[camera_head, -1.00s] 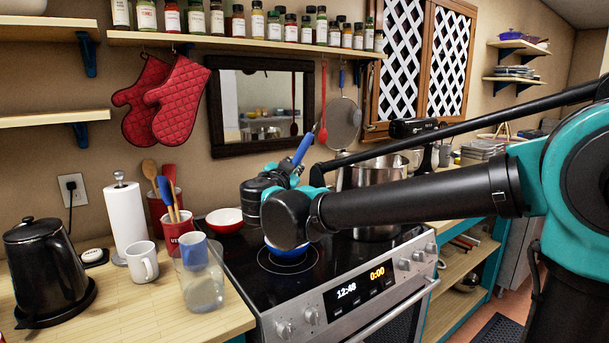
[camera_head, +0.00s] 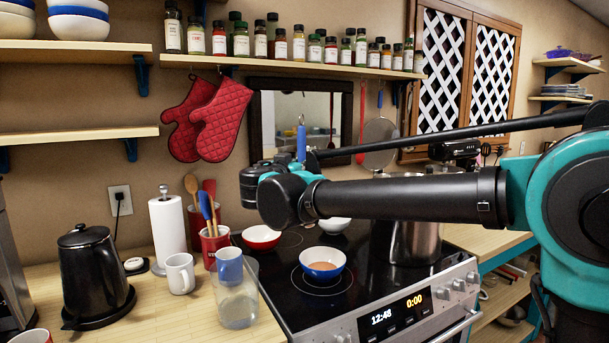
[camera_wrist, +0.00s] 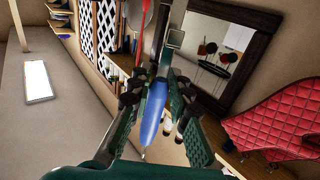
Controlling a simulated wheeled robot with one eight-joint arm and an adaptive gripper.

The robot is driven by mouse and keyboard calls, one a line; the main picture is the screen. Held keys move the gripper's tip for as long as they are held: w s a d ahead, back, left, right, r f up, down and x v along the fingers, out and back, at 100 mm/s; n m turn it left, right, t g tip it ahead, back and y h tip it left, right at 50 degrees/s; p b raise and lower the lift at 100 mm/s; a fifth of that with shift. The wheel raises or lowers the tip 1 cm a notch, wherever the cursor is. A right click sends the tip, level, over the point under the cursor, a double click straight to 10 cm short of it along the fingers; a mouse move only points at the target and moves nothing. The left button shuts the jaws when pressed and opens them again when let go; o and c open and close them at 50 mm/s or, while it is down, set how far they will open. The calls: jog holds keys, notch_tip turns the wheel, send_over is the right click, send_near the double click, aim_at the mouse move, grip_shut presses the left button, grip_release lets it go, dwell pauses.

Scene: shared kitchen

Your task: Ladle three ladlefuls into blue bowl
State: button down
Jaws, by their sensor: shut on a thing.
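The blue bowl (camera_head: 318,271), white inside, stands on the front of the black stovetop and holds something brownish-orange. A large steel pot (camera_head: 416,243) stands to its right, partly behind my arm. My gripper (camera_wrist: 158,92) is shut on the blue handle of the ladle (camera_wrist: 154,112), which also shows upright in the head view (camera_head: 301,143). My gripper is above and to the left of the blue bowl in the head view. The ladle's scoop cannot be made out clearly, so I cannot tell whether it is full.
A red bowl (camera_head: 261,238) and a white bowl (camera_head: 337,224) stand farther back on the stove. To the left are a clear pitcher (camera_head: 237,303), a white mug (camera_head: 180,274), a utensil crock (camera_head: 214,245), paper towels (camera_head: 168,232) and a black kettle (camera_head: 92,272). A spice shelf (camera_head: 300,68) runs above.

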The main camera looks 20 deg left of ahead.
notch_tip(320, 180, up, 15)
jog(key=shift+f, duration=0.2)
dwell(0.6)
jog(key=shift+d, duration=0.1)
